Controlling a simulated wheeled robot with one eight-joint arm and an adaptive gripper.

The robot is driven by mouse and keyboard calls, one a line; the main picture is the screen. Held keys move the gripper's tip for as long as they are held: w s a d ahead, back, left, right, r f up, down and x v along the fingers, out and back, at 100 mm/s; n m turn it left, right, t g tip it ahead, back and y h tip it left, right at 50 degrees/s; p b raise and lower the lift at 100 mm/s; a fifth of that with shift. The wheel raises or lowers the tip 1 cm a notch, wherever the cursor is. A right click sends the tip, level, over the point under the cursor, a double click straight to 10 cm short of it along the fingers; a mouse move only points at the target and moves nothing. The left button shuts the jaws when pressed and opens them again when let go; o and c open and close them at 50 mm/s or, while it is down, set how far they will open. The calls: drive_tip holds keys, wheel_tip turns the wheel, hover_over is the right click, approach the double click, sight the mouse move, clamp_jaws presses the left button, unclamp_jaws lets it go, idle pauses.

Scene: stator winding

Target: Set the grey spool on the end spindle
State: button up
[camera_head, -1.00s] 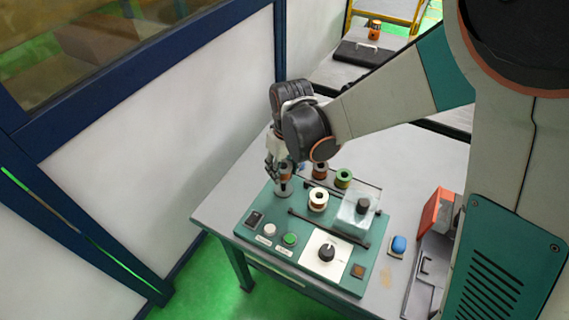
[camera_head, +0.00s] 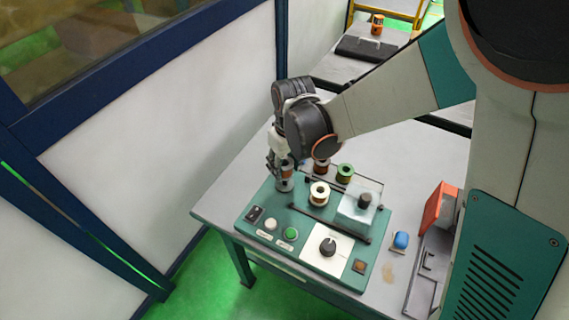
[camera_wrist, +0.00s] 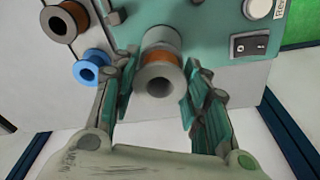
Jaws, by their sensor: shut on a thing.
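The grey spool, with copper-coloured winding between grey flanges (camera_wrist: 155,81), is between the fingers of my gripper (camera_wrist: 155,98) in the wrist view. My gripper is shut on it. In the head view the spool (camera_head: 286,184) is at the far left corner of the teal panel (camera_head: 262,203), below my gripper (camera_head: 280,165). The spool is roughly upright, close over the panel. The end spindle is hidden by the spool and fingers, so I cannot tell how far the spool is down on it.
A white-flanged spool (camera_head: 319,193), a green spool (camera_head: 344,171) and a brown spool (camera_head: 321,164) stand nearby. A blue spool (camera_wrist: 91,67) shows in the wrist view. A clear cover (camera_head: 360,207) stands right of them. A switch (camera_head: 254,214) and buttons line the panel's front.

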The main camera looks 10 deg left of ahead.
drive_tip(key=shift+f, duration=0.3)
drive_tip(key=shift+f+b, duration=0.3)
drive_tip(key=shift+b, duration=0.25)
drive_tip(key=shift+f+b, duration=1.5)
drive_tip(key=shift+f, duration=0.2)
idle(0.9)
drive_tip(key=o, duration=1.4)
drive_tip(key=shift+c, duration=0.2)
drive_tip(key=shift+r, duration=0.1)
drive_tip(key=shift+r+p, duration=2.3)
drive_tip(key=shift+r, duration=1.15)
